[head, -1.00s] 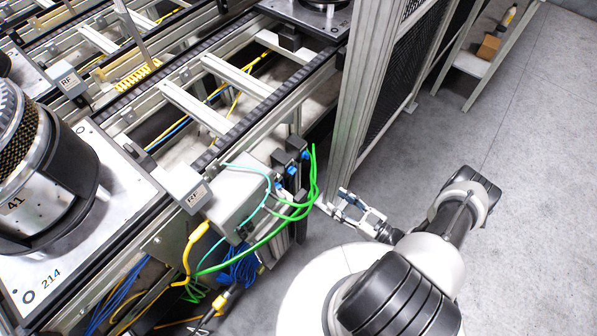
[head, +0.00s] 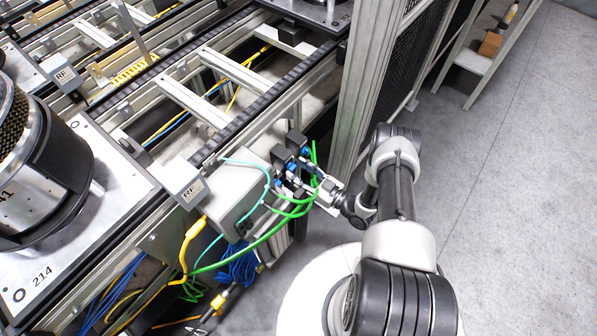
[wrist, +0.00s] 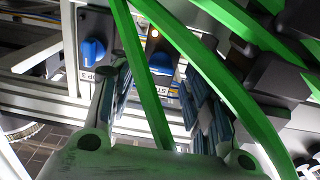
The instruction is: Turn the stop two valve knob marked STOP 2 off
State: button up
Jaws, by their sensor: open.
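In the wrist view a blue knob (wrist: 161,64) sits on a dark valve body, with a white label (wrist: 156,88) below it. The label is partly covered by a green hose and a finger, so its number cannot be read. My gripper (wrist: 160,92) is open, its fingers to the left and right of this knob in the picture; I cannot tell whether they touch it. A second blue knob (wrist: 93,52) is left of the left finger, its upside-down label partly hidden. In the head view my gripper (head: 312,184) is at the valve blocks, with blue knobs (head: 291,167) beside it.
Green hoses (wrist: 143,75) cross in front of the knob and between the fingers. A grey box (head: 240,190) with cables is left of the valves in the head view. A fence post (head: 362,90) stands close behind my arm. Open floor (head: 500,200) lies to the right.

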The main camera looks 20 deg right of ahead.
jog(key=shift+w+a, duration=0.15)
jog(key=shift+w, duration=0.1)
jog(key=shift+c, duration=0.4)
jog(key=c, duration=1)
